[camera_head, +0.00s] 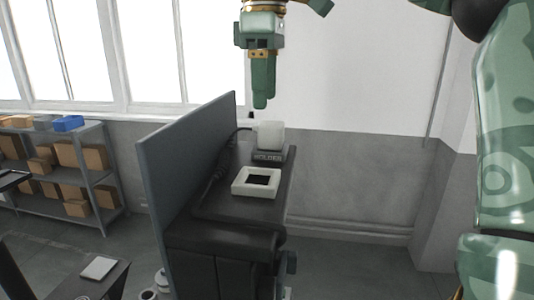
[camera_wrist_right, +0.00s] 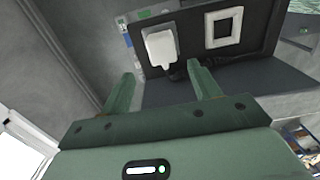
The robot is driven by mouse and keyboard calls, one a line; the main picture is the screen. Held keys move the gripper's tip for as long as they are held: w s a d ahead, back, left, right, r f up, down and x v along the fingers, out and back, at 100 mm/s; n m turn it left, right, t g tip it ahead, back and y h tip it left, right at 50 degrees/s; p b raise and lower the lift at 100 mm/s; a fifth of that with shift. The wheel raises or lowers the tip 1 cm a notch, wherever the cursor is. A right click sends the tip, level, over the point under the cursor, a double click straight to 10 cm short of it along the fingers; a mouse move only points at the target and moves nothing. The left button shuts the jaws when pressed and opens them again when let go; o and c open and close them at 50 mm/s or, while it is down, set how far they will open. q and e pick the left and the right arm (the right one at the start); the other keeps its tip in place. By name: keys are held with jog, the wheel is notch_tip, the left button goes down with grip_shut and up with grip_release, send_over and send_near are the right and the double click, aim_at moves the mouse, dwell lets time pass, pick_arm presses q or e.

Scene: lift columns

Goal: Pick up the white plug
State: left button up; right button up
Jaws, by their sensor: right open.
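The white plug (camera_head: 269,134) is a rounded white block standing on a dark holder (camera_head: 270,156) marked HOLDER, on the dark bench top. A dark cable runs near it. The plug also shows in the right wrist view (camera_wrist_right: 161,45). My right gripper (camera_head: 262,104) points down above the plug in the head view, apart from it. In the right wrist view its two fingers (camera_wrist_right: 164,76) are spread, with nothing between them, and the plug lies beyond the gap between the tips. My left gripper is in neither view.
A white square frame with a dark centre (camera_head: 239,188) lies on the bench in front of the holder. An upright grey panel (camera_head: 180,175) runs along the bench's left side. Shelves with boxes (camera_head: 75,170) stand far left. The floor right of the bench is clear.

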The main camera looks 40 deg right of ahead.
aim_at(271, 123)
jog(key=shift+s+d+f, duration=0.2)
jog(key=shift+f, duration=0.4)
jog(key=shift+s+d+f, duration=0.2)
jog(key=shift+f, duration=0.35)
jog(key=f, duration=0.1)
jog(key=f+p, duration=0.1)
jog(key=f, duration=0.1)
jog(key=shift+s+a+f, duration=0.2)
jog(key=shift+a+f, duration=0.05)
jog(key=shift+a, duration=0.1)
jog(key=shift+d+f, duration=0.25)
jog(key=shift+f, duration=0.25)
jog(key=shift+a, duration=0.15)
jog(key=c, duration=1)
